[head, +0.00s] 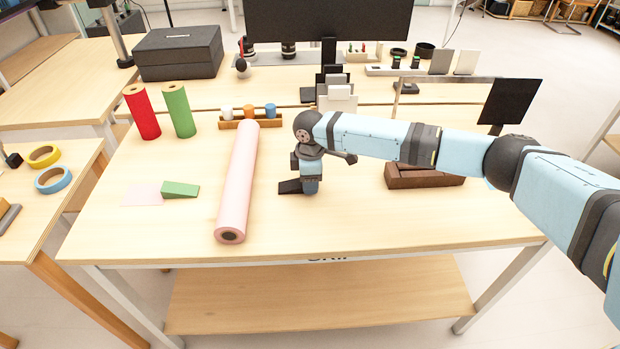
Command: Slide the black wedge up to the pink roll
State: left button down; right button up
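The pink roll (238,180) lies on the table, running from back to front, its near end facing me. The black wedge (290,187) lies on the table to the right of the roll, its thin end toward the roll. A strip of bare table shows between them. My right gripper (310,187) points down at the wedge's right end and partly hides it. Its fingers are too small and covered to tell whether they are open or shut on the wedge. My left gripper is not in view.
A green wedge (181,190) sits left of the roll by a pale pink sheet (142,194). Red (142,112) and green (178,111) rolls stand at the back left. A wooden rack (250,121) is behind the pink roll. A brown tray (425,178) lies to the right.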

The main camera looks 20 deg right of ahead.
aim_at(284, 185)
jog(key=c, duration=0.3)
jog(key=shift+o, duration=1.2)
jog(key=shift+c, duration=1.3)
jog(key=shift+w+a+p, duration=0.15)
jog(key=shift+a, duration=0.4)
jog(key=shift+w+a+p, duration=0.15)
jog(key=shift+a, duration=0.35)
jog(key=shift+w+a, duration=0.25)
jog(key=shift+a, duration=0.45)
jog(key=shift+w+a, duration=0.3)
jog(key=shift+a, duration=0.45)
jog(key=shift+w+a, duration=0.25)
jog(key=shift+a, duration=0.45)
jog(key=shift+p, duration=0.45)
jog(key=shift+p, duration=0.3)
